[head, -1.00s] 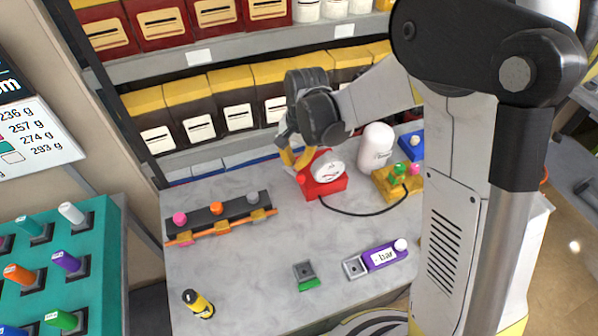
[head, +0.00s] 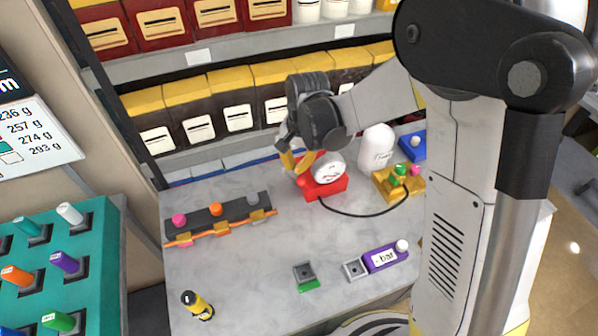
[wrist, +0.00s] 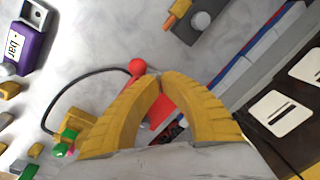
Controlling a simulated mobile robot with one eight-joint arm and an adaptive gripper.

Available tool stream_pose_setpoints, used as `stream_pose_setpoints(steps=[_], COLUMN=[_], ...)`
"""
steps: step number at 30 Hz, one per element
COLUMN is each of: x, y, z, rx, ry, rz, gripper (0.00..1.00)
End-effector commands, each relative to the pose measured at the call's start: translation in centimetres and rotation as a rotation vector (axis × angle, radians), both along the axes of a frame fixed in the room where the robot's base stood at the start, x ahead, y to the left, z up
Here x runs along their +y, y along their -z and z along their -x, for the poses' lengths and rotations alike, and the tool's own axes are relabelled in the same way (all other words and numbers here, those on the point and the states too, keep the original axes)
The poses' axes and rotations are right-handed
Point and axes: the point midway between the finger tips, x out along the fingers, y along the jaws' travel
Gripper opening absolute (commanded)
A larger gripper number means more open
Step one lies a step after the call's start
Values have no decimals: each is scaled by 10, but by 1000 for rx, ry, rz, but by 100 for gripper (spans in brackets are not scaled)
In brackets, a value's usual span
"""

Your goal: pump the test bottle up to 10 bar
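The red pump (head: 330,187) stands at the back of the grey bench, with a round white gauge (head: 327,168) on top. In the wrist view its red ball knob (wrist: 137,67) shows just left of my fingertips. My gripper (wrist: 159,79) has its yellow fingers closed to a tip, with nothing seen between them. In the head view my gripper (head: 293,165) is over the pump's left end. I cannot tell whether it touches. A white bottle (head: 376,150) stands right of the pump. A purple display (head: 384,257) reads "- bar". The gauge's reading is too small to tell.
A black hose (head: 355,214) runs from the pump to a yellow block (head: 390,186) with coloured knobs. A dark rack (head: 216,219) stands left, and a yellow-black cylinder (head: 198,305) at the front left. Shelves with bins (head: 238,118) rise behind. The bench's middle is clear.

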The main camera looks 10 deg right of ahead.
Motion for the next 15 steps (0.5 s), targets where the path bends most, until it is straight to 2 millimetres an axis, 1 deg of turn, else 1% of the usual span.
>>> stream_pose_setpoints(steps=[15], x=[-1], y=[5], z=[4], rx=[0], ry=[0], rz=[0], gripper=[0])
